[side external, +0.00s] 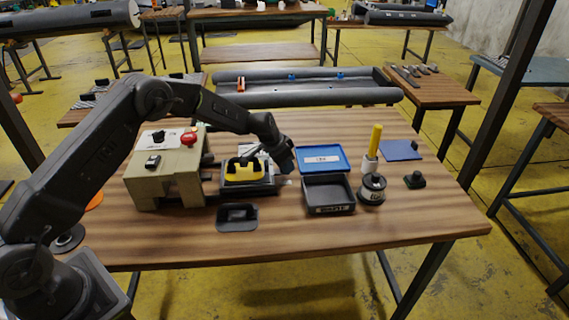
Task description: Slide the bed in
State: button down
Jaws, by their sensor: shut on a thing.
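The bed (264,190) is a dark flat tray to the right of the beige press (139,183), drawn out from its opening. A yellow piece (240,175) with a dark handle lies on the bed. My gripper (284,177) is at the bed's right end, pointing down, and is shut on the bed's front end, seemingly its handle. The fingertips and the exact grip are small and partly hidden by the gripper body. The press has a red knob (189,138) on top and a black switch on its front.
A blue-lidded open box (328,208) stands close right of my gripper.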

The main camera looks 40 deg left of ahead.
aim_at(255, 159)
jog(key=shift+a, duration=0.1)
jog(key=s+a, duration=0.5)
jog(key=shift+s+a, duration=0.2)
jog(key=shift+s, duration=0.05)
jog(key=c, duration=0.8)
grip_release()
jog(key=shift+r, duration=0.1)
jog(key=v, duration=1.3)
jog(key=shift+r, duration=0.3)
jog(key=shift+s, duration=0.1)
